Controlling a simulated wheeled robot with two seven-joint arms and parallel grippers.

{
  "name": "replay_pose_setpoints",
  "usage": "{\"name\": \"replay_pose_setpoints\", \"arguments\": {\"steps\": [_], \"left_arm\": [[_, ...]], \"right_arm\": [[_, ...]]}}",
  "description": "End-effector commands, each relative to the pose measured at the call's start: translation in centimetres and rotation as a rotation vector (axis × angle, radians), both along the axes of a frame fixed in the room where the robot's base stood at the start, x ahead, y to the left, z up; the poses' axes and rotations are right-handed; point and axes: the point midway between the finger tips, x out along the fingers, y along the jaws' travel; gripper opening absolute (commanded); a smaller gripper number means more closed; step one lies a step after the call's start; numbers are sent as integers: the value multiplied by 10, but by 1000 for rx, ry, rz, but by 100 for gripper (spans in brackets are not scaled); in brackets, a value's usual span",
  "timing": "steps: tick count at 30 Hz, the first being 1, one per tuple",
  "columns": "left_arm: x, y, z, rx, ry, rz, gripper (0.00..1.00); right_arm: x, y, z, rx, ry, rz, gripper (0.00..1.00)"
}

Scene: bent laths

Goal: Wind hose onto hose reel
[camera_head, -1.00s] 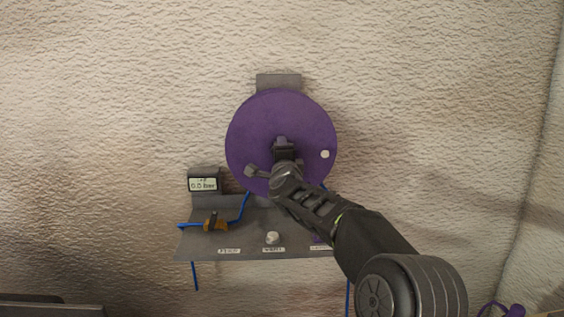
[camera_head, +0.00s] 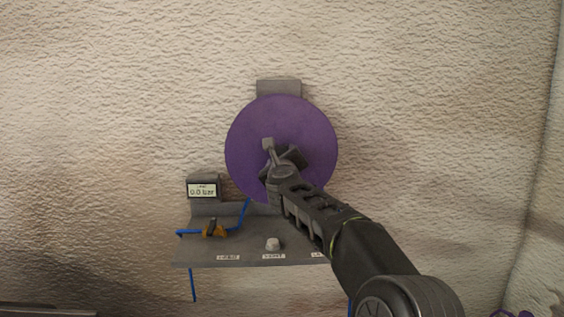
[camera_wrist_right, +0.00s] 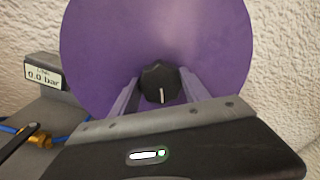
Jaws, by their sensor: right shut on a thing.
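The purple disc of the reel (camera_head: 255,130) stands upright against the wall and also fills the upper wrist view (camera_wrist_right: 205,50). My right gripper (camera_head: 288,157) is in front of the disc's middle. In the wrist view its two fingers (camera_wrist_right: 158,92) stand on either side of a black knob (camera_wrist_right: 160,76) with a white mark, and the gripper is shut on it. Blue hose (camera_head: 245,210) shows at the disc's lower left and below the shelf (camera_head: 193,285). Any hose behind the disc is hidden. My left gripper is not in view.
A grey shelf (camera_head: 245,252) below the reel carries a brass valve (camera_head: 214,230), a pale knob (camera_head: 273,243) and labels. A gauge (camera_head: 203,190) reading 0.0 bar stands at its left. My right arm covers the shelf's right end. The wall is clear either side.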

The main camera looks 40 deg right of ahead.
Motion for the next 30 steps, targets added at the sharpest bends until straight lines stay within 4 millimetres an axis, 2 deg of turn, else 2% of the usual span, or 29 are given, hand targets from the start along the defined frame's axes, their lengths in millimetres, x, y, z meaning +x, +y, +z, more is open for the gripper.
{"name": "replay_pose_setpoints", "arguments": {"steps": [15, 30], "left_arm": [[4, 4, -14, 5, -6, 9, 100], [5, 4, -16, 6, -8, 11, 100]], "right_arm": [[0, -1, -1, 351, -265, 0, 0], [0, -1, -1, 456, -343, -1, 0]]}}
